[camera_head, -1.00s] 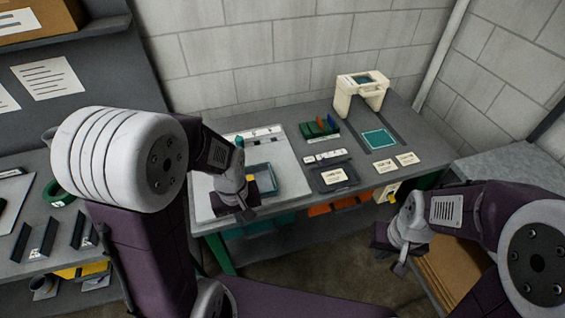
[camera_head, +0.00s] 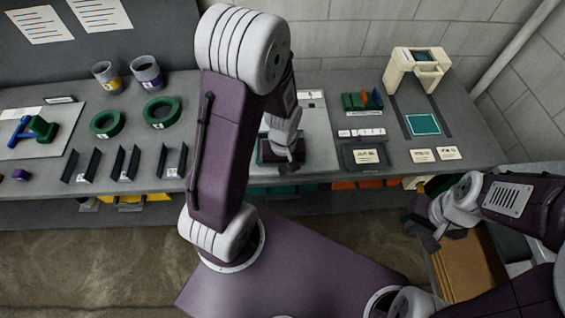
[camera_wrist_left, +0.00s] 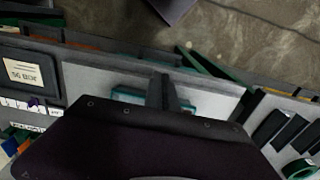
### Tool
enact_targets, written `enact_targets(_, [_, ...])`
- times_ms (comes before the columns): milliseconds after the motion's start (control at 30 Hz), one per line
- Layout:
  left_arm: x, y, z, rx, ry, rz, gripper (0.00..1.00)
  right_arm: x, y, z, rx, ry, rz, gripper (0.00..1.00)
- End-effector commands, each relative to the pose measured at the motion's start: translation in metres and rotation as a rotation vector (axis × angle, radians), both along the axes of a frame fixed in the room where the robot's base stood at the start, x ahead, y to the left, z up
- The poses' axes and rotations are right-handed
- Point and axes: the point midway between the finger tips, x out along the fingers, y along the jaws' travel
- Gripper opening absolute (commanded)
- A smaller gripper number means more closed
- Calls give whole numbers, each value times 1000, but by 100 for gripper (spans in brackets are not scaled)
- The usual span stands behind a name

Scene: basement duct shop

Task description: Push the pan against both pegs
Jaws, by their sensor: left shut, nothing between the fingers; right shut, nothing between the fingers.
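The teal pan shows in the left wrist view (camera_wrist_left: 126,96), low on the white board (camera_head: 320,145), with a part on each side of my left fingers. In the head view my left gripper and wrist cover most of the pan. My left gripper (camera_head: 292,163) is shut and empty, pointing down at the board; it also shows in the left wrist view (camera_wrist_left: 170,92). I cannot tell whether its fingers touch the pan. I cannot make out the two pegs. My right gripper (camera_head: 432,238) is shut and empty, off the bench's front at the right.
A dark tray with a label card (camera_head: 366,156) and a cream arch-shaped stand (camera_head: 415,70) are to the right. Green rings (camera_head: 160,112), dark angle pieces (camera_head: 125,162) and two cups (camera_head: 147,72) stand to the left. A cardboard stack (camera_head: 470,265) lies below my right gripper.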

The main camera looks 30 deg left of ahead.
Motion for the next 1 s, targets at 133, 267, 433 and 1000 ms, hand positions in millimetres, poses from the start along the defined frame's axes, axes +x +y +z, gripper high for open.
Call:
enact_targets(133, [-2,0,-34,-1,7,0,0,0,0,-5,0,0,0,0])
enact_targets(267, [18,11,-30,0,-1,3,0,0,0,5,0,0,0,0])
enact_targets(433, [31,19,-31,0,0,1,0,0,0,8,0,0,0,0])
enact_targets(1000, [47,29,-31,0,-2,3,0,0,0,13,0,0,0,0])
